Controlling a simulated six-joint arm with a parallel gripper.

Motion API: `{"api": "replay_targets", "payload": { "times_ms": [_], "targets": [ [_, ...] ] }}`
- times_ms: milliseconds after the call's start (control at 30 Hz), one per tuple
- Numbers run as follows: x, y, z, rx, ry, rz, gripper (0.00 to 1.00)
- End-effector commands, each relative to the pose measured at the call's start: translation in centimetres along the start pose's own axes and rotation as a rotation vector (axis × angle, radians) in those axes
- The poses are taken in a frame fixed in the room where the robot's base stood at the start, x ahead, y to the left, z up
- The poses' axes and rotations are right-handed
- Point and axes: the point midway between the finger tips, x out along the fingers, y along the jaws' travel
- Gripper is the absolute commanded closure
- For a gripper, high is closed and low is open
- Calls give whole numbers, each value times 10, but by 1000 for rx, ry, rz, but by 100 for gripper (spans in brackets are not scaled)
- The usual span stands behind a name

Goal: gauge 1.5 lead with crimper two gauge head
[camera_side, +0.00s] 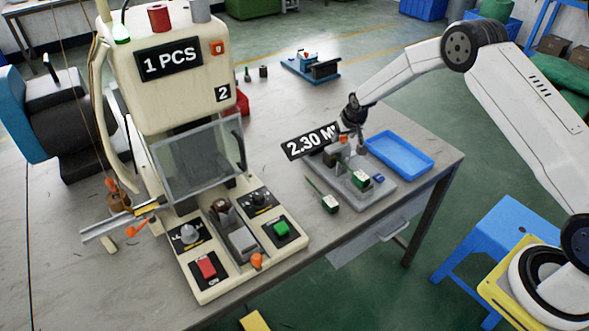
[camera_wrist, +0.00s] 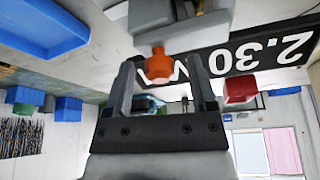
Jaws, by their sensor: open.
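The cream crimper (camera_side: 155,85) marked 2 stands at the left of the bench, with a "1 PCS" display. The grey gauge stand (camera_side: 370,190) sits near the bench's right end, beside a black display (camera_side: 308,142) reading 2.30 with its unit cut off. My gripper (camera_side: 349,138) is over the stand. In the wrist view my gripper (camera_wrist: 160,72) is open, and an orange knob (camera_wrist: 158,67) appears between its fingertips; contact cannot be told. A lead with a green-and-white end (camera_side: 330,204) lies at the stand's left edge. Its size cannot be read.
A blue tray (camera_side: 412,158) lies right of the stand. A small blue fixture (camera_side: 310,68) stands at the back. A red block (camera_wrist: 240,88) shows right of the fingers in the wrist view. A blue stool (camera_side: 495,240) stands beside the bench. The bench between crimper and stand is mostly clear.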

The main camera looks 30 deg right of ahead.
Motion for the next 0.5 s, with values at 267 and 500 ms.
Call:
{"api": "replay_targets", "payload": {
  "times_ms": [267,500],
  "targets": [
    [2,0,0,0,-1,0,28],
    [2,0,0,0,-1,0,78]
  ]
}}
